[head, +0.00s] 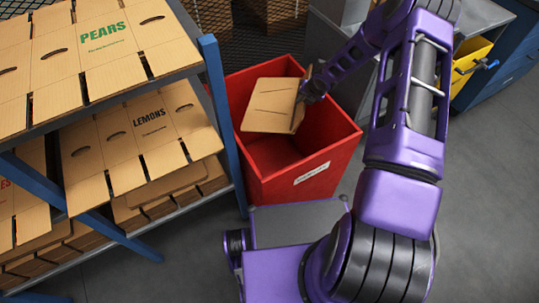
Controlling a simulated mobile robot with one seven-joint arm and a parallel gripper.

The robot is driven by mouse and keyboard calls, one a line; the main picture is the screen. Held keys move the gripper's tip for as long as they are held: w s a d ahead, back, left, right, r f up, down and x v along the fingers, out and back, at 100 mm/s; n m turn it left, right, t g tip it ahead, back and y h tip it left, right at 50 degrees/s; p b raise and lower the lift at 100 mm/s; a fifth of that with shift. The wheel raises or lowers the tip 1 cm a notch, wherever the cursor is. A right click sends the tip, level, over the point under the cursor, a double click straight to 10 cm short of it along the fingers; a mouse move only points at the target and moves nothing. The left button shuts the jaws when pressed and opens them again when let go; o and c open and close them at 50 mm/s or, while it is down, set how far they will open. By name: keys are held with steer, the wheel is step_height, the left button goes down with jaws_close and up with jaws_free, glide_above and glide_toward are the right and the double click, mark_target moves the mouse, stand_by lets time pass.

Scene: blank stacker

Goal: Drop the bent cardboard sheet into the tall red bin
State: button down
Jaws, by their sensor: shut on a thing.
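The bent cardboard sheet (268,105) is tan with dark slots and a folded right side. My gripper (303,97) is shut on its right edge, at the end of my purple arm. The tall red bin (317,187) stands on the floor in the middle, with a white label on its front. In the head view the sheet overlaps the bin's open top, its left edge near the bin's left wall. I cannot tell its exact height over the rim. The sheet hides part of the bin's inside.
A blue-framed rack (222,120) at the left holds stacks of flat cardboard blanks marked PEARS (103,40) and LEMONS (150,125), close beside the bin. Another cardboard piece (273,12) lies behind the bin. A yellow bin (470,62) is at the upper right. Grey floor at the right is clear.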

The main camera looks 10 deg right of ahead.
step_height(320, 180, down, 2)
steer(key=shift+f+b, duration=0.1)
steer(key=shift+b, duration=0.5)
steer(key=c, duration=0.9)
jaws_free()
steer(key=p+v, duration=0.5)
steer(key=v, duration=1.2)
steer(key=shift+r, duration=0.3)
